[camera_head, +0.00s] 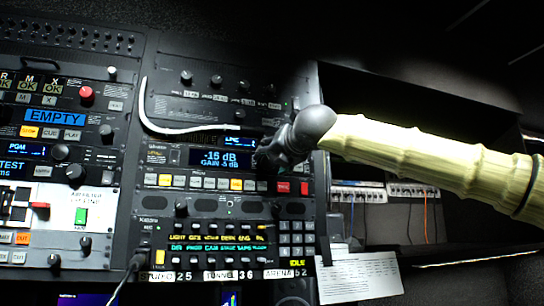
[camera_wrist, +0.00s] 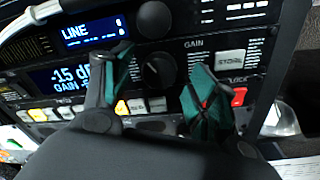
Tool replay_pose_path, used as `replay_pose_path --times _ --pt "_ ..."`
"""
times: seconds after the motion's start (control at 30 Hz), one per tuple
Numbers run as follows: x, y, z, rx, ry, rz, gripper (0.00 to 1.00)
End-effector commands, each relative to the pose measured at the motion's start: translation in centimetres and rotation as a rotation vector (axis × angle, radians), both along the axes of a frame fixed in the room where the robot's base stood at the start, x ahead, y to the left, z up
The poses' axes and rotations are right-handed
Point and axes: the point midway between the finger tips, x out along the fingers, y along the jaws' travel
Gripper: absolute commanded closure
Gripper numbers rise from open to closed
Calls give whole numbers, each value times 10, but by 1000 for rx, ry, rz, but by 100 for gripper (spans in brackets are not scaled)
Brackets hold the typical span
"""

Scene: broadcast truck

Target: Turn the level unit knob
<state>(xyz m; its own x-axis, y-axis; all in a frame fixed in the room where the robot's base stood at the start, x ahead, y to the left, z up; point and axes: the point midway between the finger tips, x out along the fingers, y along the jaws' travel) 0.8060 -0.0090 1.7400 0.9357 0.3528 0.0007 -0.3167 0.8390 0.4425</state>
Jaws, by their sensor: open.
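The level unit (camera_head: 151,180) is a black rack panel with a blue display (camera_head: 220,158) reading -15 dB, GAIN -5 dB. Its display also shows at the left in the wrist view (camera_wrist: 68,78). A round black knob (camera_wrist: 158,71) sits right of the display, beside the GAIN label. My gripper (camera_wrist: 160,62) is open, with one green-padded finger on each side of this knob. I cannot tell whether either finger touches it. In the head view my gripper (camera_head: 268,153) is dark and hides the knob.
Another black knob (camera_wrist: 154,19) sits just above, on the LINE unit (camera_wrist: 92,31). A row of lit buttons (camera_head: 208,182) and red buttons (camera_head: 283,187) lie below. A white cable (camera_head: 150,118) curves across the panel at the left. A paper sheet (camera_head: 360,277) hangs at lower right.

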Motion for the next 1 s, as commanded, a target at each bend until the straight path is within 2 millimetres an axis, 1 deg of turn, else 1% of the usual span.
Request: replay_pose_path --times 0.1,0.2,0.5,0.53,0.57,0.6,0.77,0.8,1.0 --pt "10 3 0 0 2 0 41" --pt "14 5 0 0 1 0 41" --pt "16 5 -1 0 0 -1 41" --pt "16 5 -1 0 0 -1 43" --pt "16 5 -1 0 1 -2 48" --pt "16 5 -1 0 1 -2 55" --pt "16 5 -1 0 1 -2 84" --pt "16 5 -1 0 1 -2 86" --pt "16 4 -2 7 3 -2 86"
